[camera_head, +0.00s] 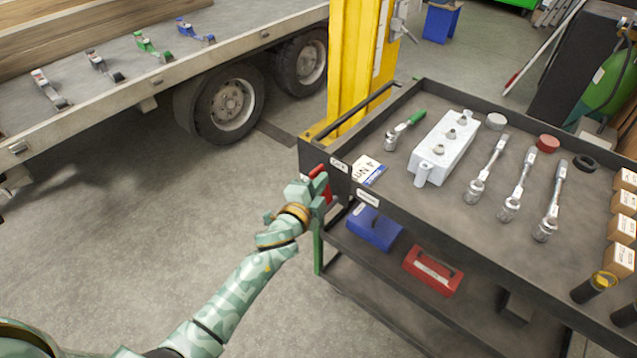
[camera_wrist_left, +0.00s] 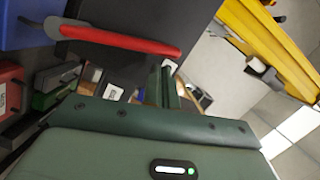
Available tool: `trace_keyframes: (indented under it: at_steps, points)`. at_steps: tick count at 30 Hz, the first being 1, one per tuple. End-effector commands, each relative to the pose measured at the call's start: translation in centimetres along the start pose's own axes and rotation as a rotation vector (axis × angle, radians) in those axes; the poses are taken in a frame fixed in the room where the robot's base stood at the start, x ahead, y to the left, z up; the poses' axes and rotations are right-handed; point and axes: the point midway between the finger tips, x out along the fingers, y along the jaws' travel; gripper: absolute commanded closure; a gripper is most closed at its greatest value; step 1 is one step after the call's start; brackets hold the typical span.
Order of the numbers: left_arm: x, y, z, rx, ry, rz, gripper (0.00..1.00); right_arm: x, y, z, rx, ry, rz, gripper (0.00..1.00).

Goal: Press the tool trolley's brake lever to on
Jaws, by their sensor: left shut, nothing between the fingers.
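The tool trolley (camera_head: 415,235) is a dark two-level cart on the right in the head view. A red brake lever (camera_head: 318,171) sits at its near left corner, beside a small label. In the left wrist view the red lever (camera_wrist_left: 125,37) runs across the upper left, ahead of the gripper. My left gripper (camera_head: 322,188) is shut and empty right at that corner, close to the lever; I cannot tell whether it touches. Its fingers show in the wrist view (camera_wrist_left: 163,84). The gripper hides part of the lever in the head view. My right gripper is not in view.
Ratchets, a white block (camera_head: 446,147) and small boxes (camera_head: 622,228) cover the trolley top. Blue (camera_head: 374,228) and red (camera_head: 433,271) cases sit on the lower level. A yellow post (camera_head: 352,65) stands behind the trolley, and a flatbed trailer (camera_head: 150,85) at upper left. The floor left is clear.

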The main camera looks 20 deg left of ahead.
Motion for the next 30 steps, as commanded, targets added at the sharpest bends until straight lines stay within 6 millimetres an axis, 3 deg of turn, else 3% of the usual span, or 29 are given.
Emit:
trace_keyframes:
  at_steps: [30]
  points:
    - [0.4,-0.4,1.7,-0.085,-0.001,0.02,1.0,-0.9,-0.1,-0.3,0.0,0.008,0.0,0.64]
